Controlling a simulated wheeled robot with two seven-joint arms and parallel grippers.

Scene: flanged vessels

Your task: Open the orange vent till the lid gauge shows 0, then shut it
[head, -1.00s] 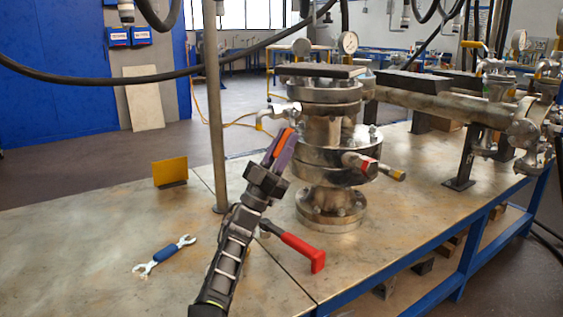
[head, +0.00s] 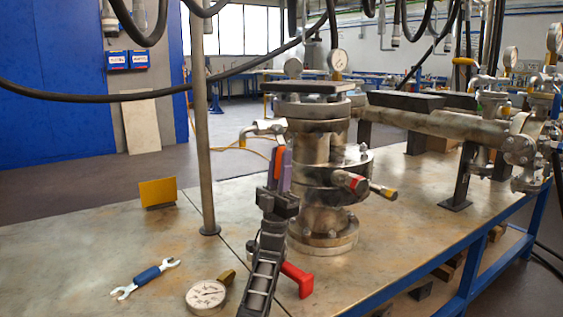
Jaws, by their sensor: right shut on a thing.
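The flanged vessel (head: 325,180) stands upright on the metal bench, with a dark plate across its lid. My right gripper (head: 279,160), with purple fingers, is shut on the orange vent (head: 279,150) at the vessel's left side; only a little orange shows between the fingers. A white-faced gauge (head: 338,60) stands up at the back of the lid; its reading is too small to tell. A second round gauge (head: 293,67) stands left of it, its dial not readable. My left gripper is not in view.
A loose gauge (head: 206,294), a blue-gripped spanner (head: 145,278) and a yellow plate (head: 158,192) are on the left of the bench. A red-handled tool (head: 298,278) lies by my right arm. A post (head: 201,130) rises left of the vessel; cables hang overhead.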

